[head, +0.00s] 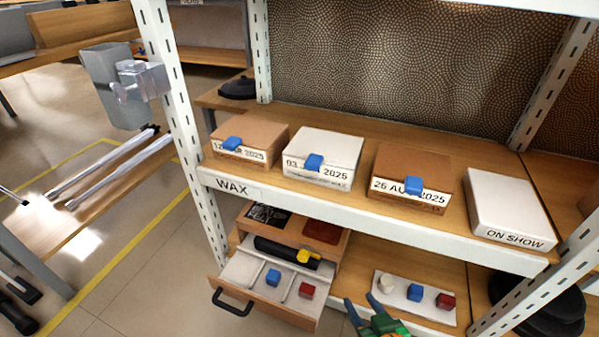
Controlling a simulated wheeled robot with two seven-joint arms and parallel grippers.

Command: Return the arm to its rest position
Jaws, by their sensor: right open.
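My right gripper (363,305) shows at the bottom edge of the head view, green with blue fingertips. It is open, its fingertips are apart, and nothing shows between them. It is in front of the lower shelf, between the open drawer (240,272) and a white tray (393,285). Most of the right arm is out of the picture. My left gripper is not in view.
The drawer holds a blue block (273,277) and a red block (306,290). The tray bears a whitish piece (387,284), a blue block (415,292) and a red block (446,301). Several labelled boxes line the upper shelf (390,234). A white post (178,110) stands left.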

